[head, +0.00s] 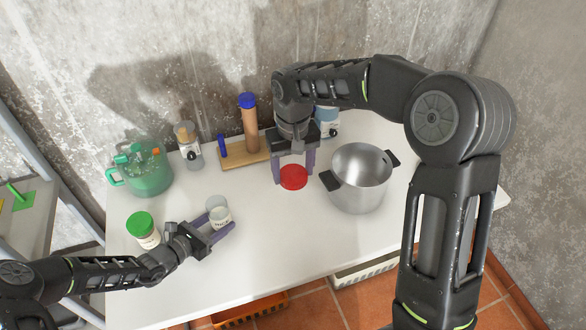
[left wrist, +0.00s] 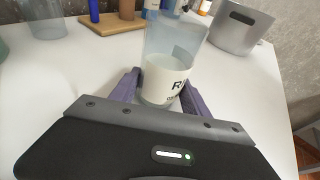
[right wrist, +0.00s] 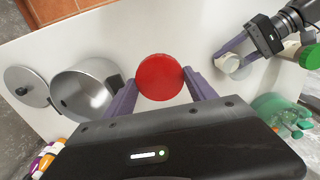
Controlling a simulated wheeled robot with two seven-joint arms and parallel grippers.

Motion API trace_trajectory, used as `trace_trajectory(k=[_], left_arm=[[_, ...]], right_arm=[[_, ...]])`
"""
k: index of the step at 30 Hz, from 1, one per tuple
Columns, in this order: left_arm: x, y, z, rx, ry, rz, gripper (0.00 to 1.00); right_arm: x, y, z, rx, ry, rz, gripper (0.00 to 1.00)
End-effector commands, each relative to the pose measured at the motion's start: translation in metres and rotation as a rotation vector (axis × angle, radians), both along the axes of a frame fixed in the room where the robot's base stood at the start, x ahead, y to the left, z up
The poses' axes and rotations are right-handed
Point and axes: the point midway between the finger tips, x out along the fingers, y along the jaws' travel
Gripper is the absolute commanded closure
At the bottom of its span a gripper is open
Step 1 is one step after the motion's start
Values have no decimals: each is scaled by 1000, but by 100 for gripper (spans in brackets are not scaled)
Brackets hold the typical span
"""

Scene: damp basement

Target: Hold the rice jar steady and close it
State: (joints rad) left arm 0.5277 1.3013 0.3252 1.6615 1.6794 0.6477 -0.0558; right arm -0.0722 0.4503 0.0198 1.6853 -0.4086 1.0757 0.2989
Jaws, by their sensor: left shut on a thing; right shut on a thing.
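The rice jar (head: 219,213) is clear with a white label and stands upright on the table, with no lid on its top. Its label shows in the left wrist view (left wrist: 165,82), partly cut off. My left gripper (head: 221,224) is shut around the jar from the side, low on its body. A round red lid (head: 293,177) is in my right gripper (head: 293,175), which points down over the table to the right of the jar. The lid also shows flat between the fingers in the right wrist view (right wrist: 160,77). Lid and jar are apart.
A green-lidded jar (head: 143,230) stands close left of my left gripper. A steel pot (head: 361,178) stands close right of my right gripper. The table between jar and lid is clear.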

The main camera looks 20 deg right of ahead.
Motion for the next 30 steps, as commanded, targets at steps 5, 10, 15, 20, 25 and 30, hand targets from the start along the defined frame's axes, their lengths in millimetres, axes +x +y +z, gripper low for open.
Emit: trace_trajectory(k=[5, 10, 15, 20, 25, 30], left_arm=[[0, 0, 0, 0, 0, 0, 86], [0, 0, 0, 0, 0, 0, 88], [0, 0, 0, 0, 0, 0, 88], [0, 0, 0, 0, 0, 0, 88], [0, 0, 0, 0, 0, 0, 88], [0, 0, 0, 0, 0, 0, 88]], right_arm=[[0, 0, 0, 0, 0, 0, 73], [0, 4, 0, 0, 0, 9, 73], [-3, 29, -16, 0, 3, 62, 73], [10, 80, -43, 0, 4, 139, 73], [32, 146, -72, -1, 2, 170, 73], [54, 193, -88, 0, 0, 125, 73]])
